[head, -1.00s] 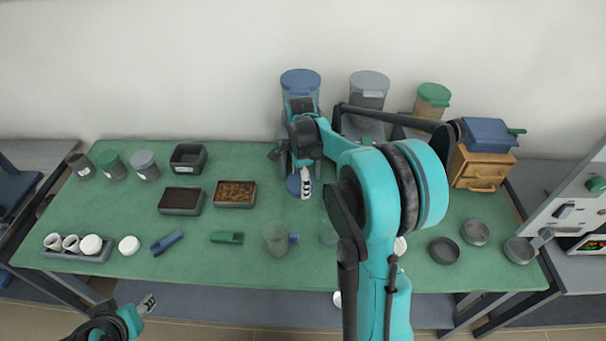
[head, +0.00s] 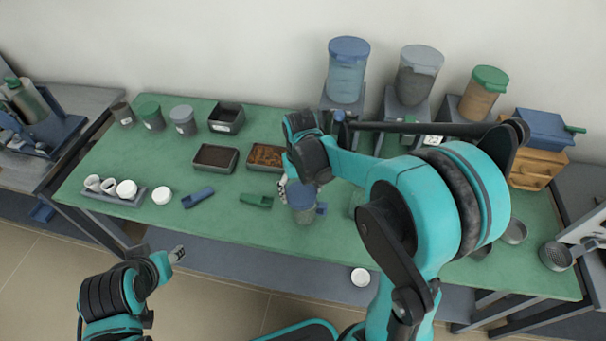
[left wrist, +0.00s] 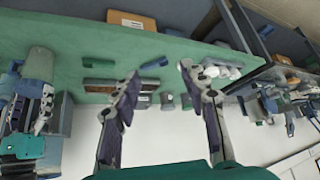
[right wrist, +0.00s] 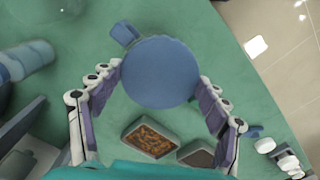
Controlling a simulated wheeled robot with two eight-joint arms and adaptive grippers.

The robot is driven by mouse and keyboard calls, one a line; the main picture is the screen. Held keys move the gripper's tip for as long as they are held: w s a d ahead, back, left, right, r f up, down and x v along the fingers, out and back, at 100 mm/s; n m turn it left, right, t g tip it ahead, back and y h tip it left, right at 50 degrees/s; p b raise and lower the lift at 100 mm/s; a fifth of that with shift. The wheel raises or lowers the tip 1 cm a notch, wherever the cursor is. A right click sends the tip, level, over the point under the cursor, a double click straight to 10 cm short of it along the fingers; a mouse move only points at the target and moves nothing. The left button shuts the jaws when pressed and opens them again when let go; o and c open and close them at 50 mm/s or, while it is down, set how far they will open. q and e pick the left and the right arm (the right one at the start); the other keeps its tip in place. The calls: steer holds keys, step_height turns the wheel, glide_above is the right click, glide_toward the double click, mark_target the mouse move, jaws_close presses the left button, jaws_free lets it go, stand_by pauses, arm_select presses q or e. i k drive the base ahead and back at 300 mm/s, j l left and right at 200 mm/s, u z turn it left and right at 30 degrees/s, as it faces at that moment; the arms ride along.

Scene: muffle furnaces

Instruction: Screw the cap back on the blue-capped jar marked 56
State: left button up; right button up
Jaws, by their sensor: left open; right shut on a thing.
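The blue cap (right wrist: 160,72) is a round disc between the fingers of my right gripper (right wrist: 160,76), which is shut on it. In the head view the cap (head: 301,194) sits at the mouth of a see-through jar (head: 306,216) near the table's front edge. I cannot tell whether it touches the rim or is threaded on. A blue tab (right wrist: 124,34) sticks out beside the jar. The right gripper (head: 287,188) comes down over it. The mark 56 is not readable. My left gripper (head: 178,254) is open and empty, in front of the table.
Tall containers with blue (head: 347,75), grey (head: 417,75) and green (head: 484,90) lids stand at the back. Two trays of granules, a dark tray (head: 215,157) and a brown tray (head: 265,156), lie left of my right gripper. A green clip (head: 256,201) lies near the jar.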

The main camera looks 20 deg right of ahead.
mark_target(121, 110)
steer(key=i+j+z, duration=0.2)
steer(key=j, duration=0.45)
steer(key=i+j+z, duration=0.15)
steer(key=i+j, duration=0.2)
steer(key=j, duration=0.35)
steer(key=i+j+z, duration=0.2)
steer(key=j, duration=0.5)
steer(key=i+j+z, duration=0.15)
steer(key=j, duration=0.6)
steer(key=i+j+z, duration=0.2)
steer(key=j, duration=0.55)
steer(key=j+z, duration=0.15)
steer(key=j, duration=0.65)
